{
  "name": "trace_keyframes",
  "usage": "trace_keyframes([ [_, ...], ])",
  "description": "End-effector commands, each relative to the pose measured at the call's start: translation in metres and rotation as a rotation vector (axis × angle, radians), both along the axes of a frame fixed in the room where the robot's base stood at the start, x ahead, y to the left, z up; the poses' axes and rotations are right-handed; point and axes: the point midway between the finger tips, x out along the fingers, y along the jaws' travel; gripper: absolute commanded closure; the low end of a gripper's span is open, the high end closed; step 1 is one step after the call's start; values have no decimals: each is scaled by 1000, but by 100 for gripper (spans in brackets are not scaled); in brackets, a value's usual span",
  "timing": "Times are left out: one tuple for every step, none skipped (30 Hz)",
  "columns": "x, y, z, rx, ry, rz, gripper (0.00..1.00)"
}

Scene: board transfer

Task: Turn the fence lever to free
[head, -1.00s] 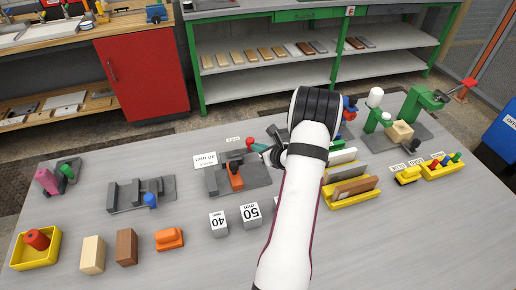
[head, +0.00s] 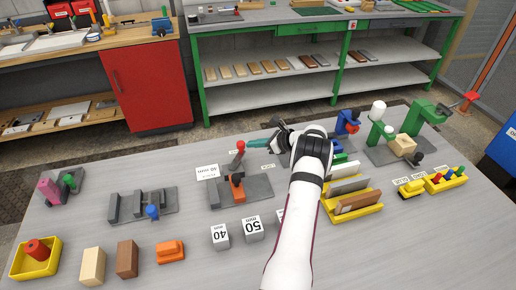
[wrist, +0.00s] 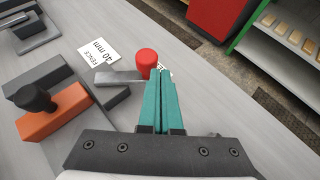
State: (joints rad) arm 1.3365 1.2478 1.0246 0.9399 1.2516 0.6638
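The fence lever is a grey bar with a red knob (head: 240,146) at the back of a grey fixture (head: 259,187). In the wrist view the red knob (wrist: 147,58) is just beyond and slightly left of my fingertips. My gripper (head: 250,143) has two teal fingers pressed together, with nothing visible between them. The fingertips are beside the knob on its right in the head view; I cannot tell whether they touch it. An orange block (wrist: 62,113) with a black knob sits on the fixture. A "FENCE 40 mm" card (wrist: 98,50) lies behind it.
Blocks marked 40 (head: 220,238) and 50 (head: 252,230) stand in front of the fixture. A yellow rack (head: 352,208) of boards is to the right. A grey stepped fixture (head: 142,203) is to the left. Bare table lies between the two fixtures.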

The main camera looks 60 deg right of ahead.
Motion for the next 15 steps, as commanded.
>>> trace_keyframes([
  [4,-1,0,-1,0,1,100],
  [6,-2,0,-1,0,1,100],
  [8,-3,0,-1,0,1,100],
  [10,-3,0,-1,-1,0,100],
  [12,-4,0,-1,-1,0,100],
  [15,-4,0,-1,-1,0,100],
  [17,-4,0,-1,-1,0,100],
  [18,-5,0,-1,-1,0,100],
  [20,-5,0,0,-1,0,100],
  [21,-5,0,0,-1,0,100],
  [23,-5,0,0,-1,0,100],
  [24,-6,0,0,-1,0,100],
  [25,-6,0,-1,-1,0,100],
  [26,-6,0,-1,-1,0,100],
  [27,-6,0,-1,-1,0,100],
])
